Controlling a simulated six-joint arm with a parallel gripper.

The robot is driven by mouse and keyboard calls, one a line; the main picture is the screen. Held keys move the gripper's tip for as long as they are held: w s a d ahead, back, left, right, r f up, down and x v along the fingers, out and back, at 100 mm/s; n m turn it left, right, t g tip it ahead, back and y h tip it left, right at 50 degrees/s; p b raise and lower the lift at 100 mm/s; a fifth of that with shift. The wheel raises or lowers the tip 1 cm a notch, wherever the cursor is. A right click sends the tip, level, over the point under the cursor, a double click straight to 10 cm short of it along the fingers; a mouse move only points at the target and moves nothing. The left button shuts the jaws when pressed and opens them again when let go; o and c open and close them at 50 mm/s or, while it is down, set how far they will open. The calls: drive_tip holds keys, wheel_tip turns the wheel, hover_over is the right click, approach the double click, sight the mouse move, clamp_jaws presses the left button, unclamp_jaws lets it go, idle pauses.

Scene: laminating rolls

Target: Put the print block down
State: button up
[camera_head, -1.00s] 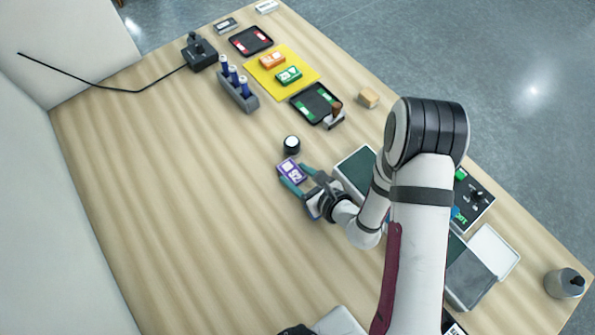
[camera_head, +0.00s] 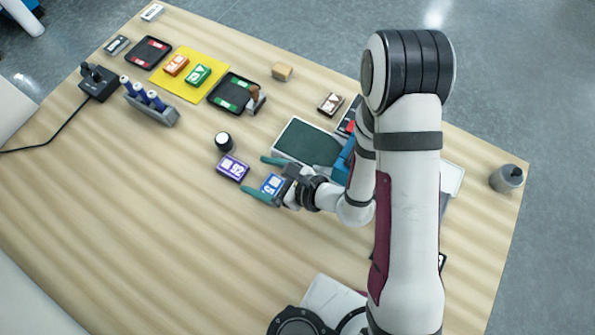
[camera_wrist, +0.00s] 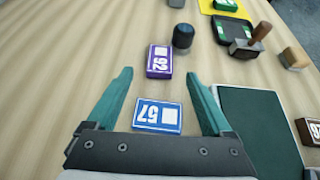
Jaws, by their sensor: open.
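My gripper (camera_head: 258,175) is open, low over the table, its two teal fingers spread. A blue print block (camera_head: 271,184) marked 57 lies between the fingers, close to the palm. The wrist view shows this blue block (camera_wrist: 157,117) with a gap to each finger of my gripper (camera_wrist: 158,76); it appears to rest on the wood. A purple print block (camera_head: 232,167) marked 92 lies on the table just beyond the fingertips. It also shows in the wrist view (camera_wrist: 159,61).
A green pad (camera_head: 307,142) lies beside my gripper. A yellow mat (camera_head: 187,88) with orange and green blocks, dark trays (camera_head: 236,94) and a bottle rack (camera_head: 152,109) are farther off.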

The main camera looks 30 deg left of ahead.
drive_tip(key=s+d+r+n+g, duration=0.15)
drive_tip(key=r+n, duration=0.25)
drive_tip(key=r, duration=0.4)
drive_tip(key=s+d+r+n+g, duration=0.1)
drive_tip(key=d+r+n+g, duration=0.25)
drive_tip(key=r, duration=0.45)
drive_tip(key=s+d+n+h, duration=0.1)
drive_tip(key=d+n+h, duration=0.1)
drive_tip(key=d, duration=0.3)
drive_tip(key=s+d+r+n+t+h, duration=0.1)
drive_tip(key=s+d+n+h, duration=0.1)
drive_tip(key=d, duration=0.3)
drive_tip(key=shift+d+r+h, duration=0.3)
drive_tip(key=shift+d+h, duration=0.05)
drive_tip(key=shift+h, duration=0.15)
drive_tip(key=shift+o, duration=1.2)
drive_tip(key=d+t+h, duration=0.4)
drive_tip(key=d+h, duration=0.1)
drive_tip(key=d, duration=0.7)
drive_tip(key=shift+w+d+r+n+h, duration=0.2)
drive_tip(key=shift+d+r+n+h, duration=0.05)
drive_tip(key=shift+d+n+h, duration=0.1)
drive_tip(key=shift+a, duration=0.1)
